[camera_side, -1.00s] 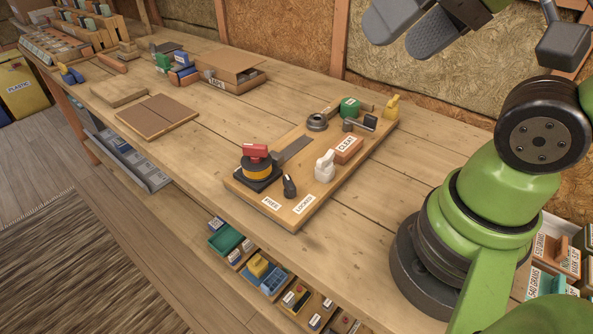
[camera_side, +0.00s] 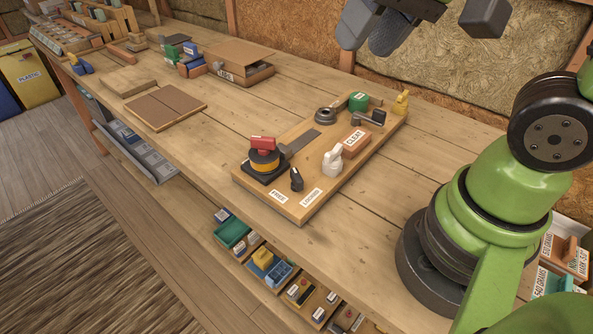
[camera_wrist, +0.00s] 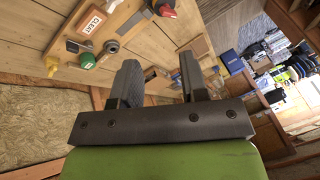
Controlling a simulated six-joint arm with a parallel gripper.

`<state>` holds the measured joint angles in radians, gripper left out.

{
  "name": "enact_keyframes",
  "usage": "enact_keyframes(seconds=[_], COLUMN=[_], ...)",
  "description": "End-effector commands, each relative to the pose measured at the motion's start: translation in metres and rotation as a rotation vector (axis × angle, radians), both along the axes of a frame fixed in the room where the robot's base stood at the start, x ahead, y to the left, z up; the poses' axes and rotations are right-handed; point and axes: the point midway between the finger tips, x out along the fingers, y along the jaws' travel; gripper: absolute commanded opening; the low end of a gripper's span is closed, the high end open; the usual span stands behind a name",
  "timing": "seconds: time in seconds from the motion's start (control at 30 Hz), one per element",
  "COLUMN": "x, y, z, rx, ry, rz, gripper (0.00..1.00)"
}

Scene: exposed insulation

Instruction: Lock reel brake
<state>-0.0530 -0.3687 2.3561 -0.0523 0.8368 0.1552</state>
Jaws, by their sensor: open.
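A wooden board (camera_side: 250,184) on the bench carries a reel-like unit with a red top and yellow band (camera_side: 263,157). In front of it is a small black knob (camera_side: 297,180), tilted upright, near a "FREE" label (camera_side: 279,196) and a "LOCKED" label (camera_side: 311,198). A white lever-like piece (camera_side: 333,160) stands to their right. My gripper (camera_side: 373,48) is high above the back of the bench, partly cut off by the top edge. In the wrist view my gripper (camera_wrist: 158,68) is open and empty, with the board (camera_wrist: 130,18) beyond it.
The board also holds a "CLEAT" block (camera_side: 355,143), a grey ring (camera_side: 326,116), a green part (camera_side: 358,102) and a yellow part (camera_side: 400,103). Bench right of the board is clear.

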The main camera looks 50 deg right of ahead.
Motion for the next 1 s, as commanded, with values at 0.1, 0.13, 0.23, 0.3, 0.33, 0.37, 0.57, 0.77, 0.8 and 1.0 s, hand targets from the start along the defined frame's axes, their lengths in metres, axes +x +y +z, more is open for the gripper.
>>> enact_keyframes(seconds=[0.1, 0.13, 0.23, 0.3, 0.33, 0.37, 0.57, 0.77, 0.8, 1.0], x=[0.029, 0.036, 0.056, 0.067, 0.07, 0.074, 0.084, 0.085, 0.085, 0.084], y=[0.004, 0.005, 0.01, 0.013, 0.014, 0.015, 0.021, 0.022, 0.021, 0.021], z=[-0.027, -0.034, -0.062, -0.084, -0.093, -0.101, -0.142, -0.16, -0.165, -0.202], rx=[-0.017, -0.023, -0.044, -0.061, -0.068, -0.075, -0.107, -0.116, -0.116, -0.116], ry=[0.124, 0.151, 0.241, 0.297, 0.319, 0.339, 0.426, 0.444, 0.446, 0.448], rz=[-0.023, -0.031, -0.051, -0.064, -0.069, -0.074, -0.094, -0.099, -0.1, -0.099], gripper=[0.4, 0.4, 0.4, 0.4, 0.4, 0.4, 0.4, 0.4, 0.4, 0.4])
